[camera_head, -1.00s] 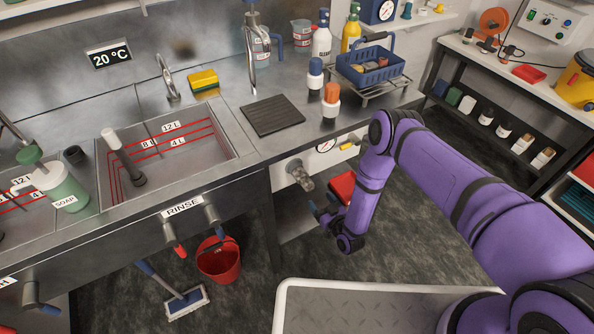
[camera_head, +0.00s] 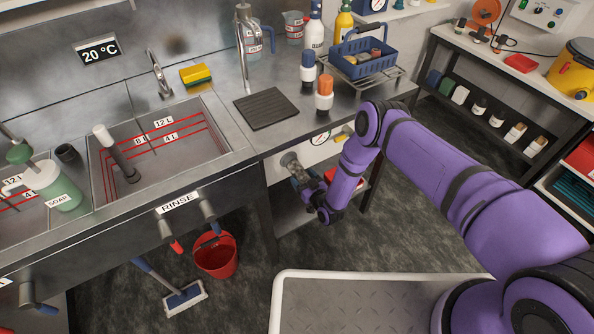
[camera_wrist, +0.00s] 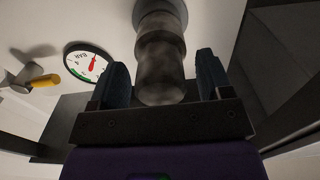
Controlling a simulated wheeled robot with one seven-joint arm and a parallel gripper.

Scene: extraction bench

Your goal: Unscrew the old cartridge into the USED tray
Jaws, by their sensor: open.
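The old cartridge (camera_wrist: 160,55) is a stained grey, stepped cylinder fixed to a round fitting on the white panel. In the head view, the cartridge (camera_head: 296,168) shows below the counter edge. My gripper (camera_wrist: 162,80) is open, with one dark finger on each side of the cartridge's free end; contact cannot be told. In the head view, my gripper (camera_head: 306,186) is at the cartridge, partly hidden by my wrist. A red object (camera_head: 330,174) lies under the counter behind my arm, mostly hidden. I cannot read a USED label on it.
A pressure gauge (camera_wrist: 88,62) and a yellow-handled valve (camera_wrist: 47,81) sit left of the cartridge in the wrist view. Orange-capped (camera_head: 324,92) and blue-capped (camera_head: 308,68) cartridges stand on the counter above. A red bucket (camera_head: 216,256) stands on the floor at left.

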